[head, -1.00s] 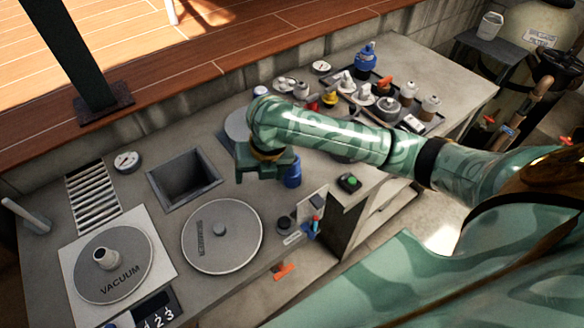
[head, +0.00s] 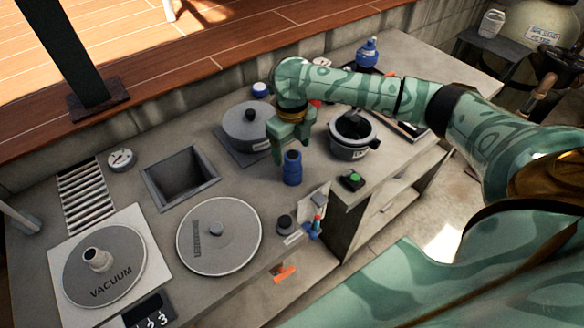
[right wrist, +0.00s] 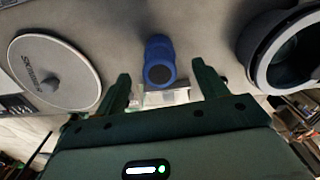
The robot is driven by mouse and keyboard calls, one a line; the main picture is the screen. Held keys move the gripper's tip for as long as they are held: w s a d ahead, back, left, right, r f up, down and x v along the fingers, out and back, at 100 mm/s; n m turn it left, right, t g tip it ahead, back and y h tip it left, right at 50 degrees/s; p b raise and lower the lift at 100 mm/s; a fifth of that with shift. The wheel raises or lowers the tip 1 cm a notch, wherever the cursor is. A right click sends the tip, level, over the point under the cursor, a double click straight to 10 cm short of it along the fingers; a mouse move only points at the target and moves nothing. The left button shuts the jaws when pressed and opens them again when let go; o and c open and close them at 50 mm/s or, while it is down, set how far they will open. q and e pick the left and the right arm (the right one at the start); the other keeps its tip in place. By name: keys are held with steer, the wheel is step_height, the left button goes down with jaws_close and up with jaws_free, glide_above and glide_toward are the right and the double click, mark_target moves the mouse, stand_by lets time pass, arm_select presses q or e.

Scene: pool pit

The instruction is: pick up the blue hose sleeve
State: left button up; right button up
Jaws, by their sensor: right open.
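The blue hose sleeve (head: 292,168) stands upright on the grey counter, a short cylinder with a dark opening on top. My left gripper is in neither view.
A lidded grey pot (head: 245,128) stands left of my gripper, and an open dark-lined pot (head: 352,137) stands to its right. A green-button box (head: 351,181) is near the counter edge. A skimmer lid (head: 219,245) and a square opening (head: 181,178) lie left.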

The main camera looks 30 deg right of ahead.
mark_target(293, 155)
steer(key=f, duration=0.1)
steer(key=f+b, duration=0.1)
steer(key=f, duration=0.1)
steer(key=f+b, duration=0.1)
steer(key=f, duration=0.1)
steer(key=shift+s+f, duration=0.2)
steer(key=shift+s, duration=0.05)
steer(key=shift+r, duration=0.1)
steer(key=c, duration=1.1)
step_height(293, 155, up, 4)
steer(key=shift+a+f+p, duration=0.1)
steer(key=shift+a+p, duration=0.05)
steer(key=shift+p, duration=0.75)
steer(key=s+a+r+p, duration=0.1)
steer(key=s+a+r, duration=0.1)
steer(key=a+r, duration=0.1)
steer(key=s+a+r+p, duration=0.2)
steer(key=a+r, duration=0.1)
steer(key=a, duration=0.2)
steer(key=s+a+r+p, duration=0.2)
steer(key=s+a+r, duration=0.1)
steer(key=shift+a+r, duration=0.1)
steer(key=shift+a, duration=0.3)
